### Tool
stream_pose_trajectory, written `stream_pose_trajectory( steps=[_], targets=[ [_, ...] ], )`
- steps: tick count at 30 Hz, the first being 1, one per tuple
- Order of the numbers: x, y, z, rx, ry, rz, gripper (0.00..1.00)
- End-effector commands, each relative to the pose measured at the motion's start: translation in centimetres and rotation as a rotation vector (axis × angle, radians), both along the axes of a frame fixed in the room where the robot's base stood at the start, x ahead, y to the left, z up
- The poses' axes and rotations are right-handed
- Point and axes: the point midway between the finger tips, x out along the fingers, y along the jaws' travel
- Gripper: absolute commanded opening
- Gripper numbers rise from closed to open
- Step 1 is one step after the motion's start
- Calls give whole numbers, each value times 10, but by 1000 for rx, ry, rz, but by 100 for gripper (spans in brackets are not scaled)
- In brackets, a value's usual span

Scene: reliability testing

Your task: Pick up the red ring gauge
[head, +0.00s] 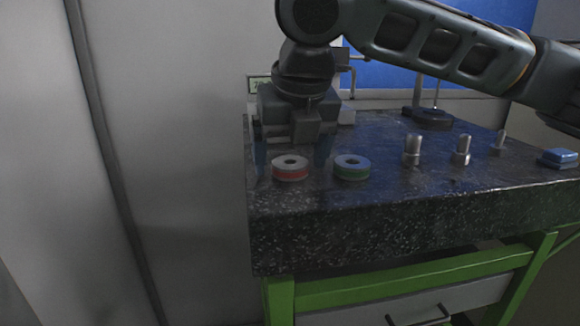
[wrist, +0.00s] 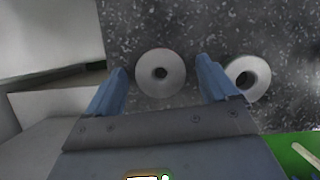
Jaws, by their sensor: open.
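The red ring gauge (head: 290,174) is a grey ring with a red band round its side and a hole in the top. It lies flat near the left end of the dark stone slab (head: 400,234). My gripper (head: 293,161) is above and behind it in the head view, with its blue fingers apart. I see nothing held. Whether a finger touches the ring cannot be told.
A green-banded ring gauge (head: 351,173) lies close on the right, near the right finger in the wrist view. Metal cylinders (head: 412,150), a dark stand base (head: 428,118) and a blue block (head: 558,158) stand farther right. The slab's left edge is close.

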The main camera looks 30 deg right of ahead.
Motion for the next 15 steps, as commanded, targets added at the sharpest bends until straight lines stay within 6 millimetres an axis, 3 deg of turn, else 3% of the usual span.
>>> stream_pose_trajectory(
  steps=[5,15],
  targets=[
    [0,0,0,0,0,0,86],
    [0,0,0,0,0,-1,55]
  ],
)
